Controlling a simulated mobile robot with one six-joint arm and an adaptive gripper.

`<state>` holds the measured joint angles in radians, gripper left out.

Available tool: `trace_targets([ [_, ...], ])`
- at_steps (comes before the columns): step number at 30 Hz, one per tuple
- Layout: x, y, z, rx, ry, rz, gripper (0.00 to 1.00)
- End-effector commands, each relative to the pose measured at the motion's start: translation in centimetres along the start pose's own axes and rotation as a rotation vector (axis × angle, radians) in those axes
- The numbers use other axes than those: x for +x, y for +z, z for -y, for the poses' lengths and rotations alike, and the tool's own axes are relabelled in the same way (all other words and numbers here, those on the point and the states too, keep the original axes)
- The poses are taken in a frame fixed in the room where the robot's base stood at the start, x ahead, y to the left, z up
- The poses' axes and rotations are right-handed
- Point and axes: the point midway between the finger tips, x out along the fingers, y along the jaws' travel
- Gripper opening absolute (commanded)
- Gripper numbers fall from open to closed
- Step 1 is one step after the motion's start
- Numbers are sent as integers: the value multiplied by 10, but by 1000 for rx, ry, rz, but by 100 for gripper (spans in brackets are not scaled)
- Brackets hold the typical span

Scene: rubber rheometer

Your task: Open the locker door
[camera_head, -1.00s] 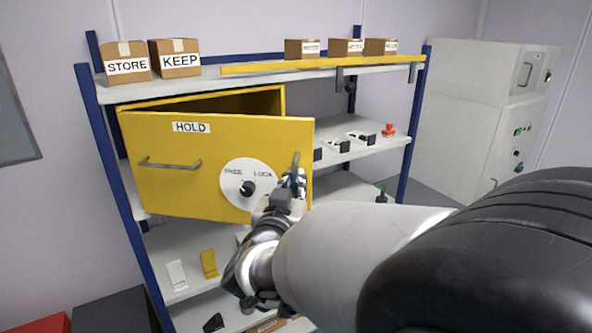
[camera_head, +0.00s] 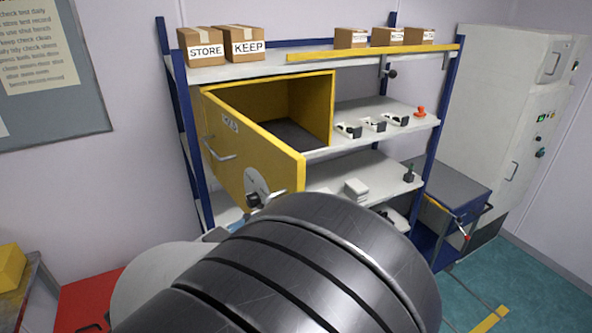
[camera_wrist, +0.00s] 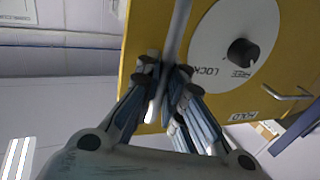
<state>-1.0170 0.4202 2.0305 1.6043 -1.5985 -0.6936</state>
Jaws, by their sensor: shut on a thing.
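The yellow locker (camera_head: 318,105) sits on the shelf rack with its door (camera_head: 262,150) swung well out towards me, its left side at the hinge. The inside shows and looks empty, with a dark floor. The door bears a HOLD label, a grey bar handle (camera_head: 220,150) and a white dial (camera_head: 258,186) with a black knob. In the wrist view my gripper (camera_wrist: 162,88) is shut on a grey upright handle (camera_wrist: 180,35) near the door's free edge, beside the dial marked LOCK and FREE (camera_wrist: 222,45). In the head view my arm hides the gripper.
Boxes marked STORE (camera_head: 203,47) and KEEP (camera_head: 245,44) stand on the top shelf. Small parts lie on the shelves to the right. A blue cart (camera_head: 450,185) and a white cabinet (camera_head: 510,110) stand at the right. A red box (camera_head: 90,300) is at lower left.

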Motion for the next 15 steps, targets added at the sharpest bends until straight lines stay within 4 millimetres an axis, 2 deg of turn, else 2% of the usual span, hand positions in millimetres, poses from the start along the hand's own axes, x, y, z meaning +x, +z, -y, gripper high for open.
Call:
trace_targets([
  [6, -8, -1, 4, -2, 3, -2, 0],
  [15, -8, -1, 5, -1, 3, -2, 0],
])
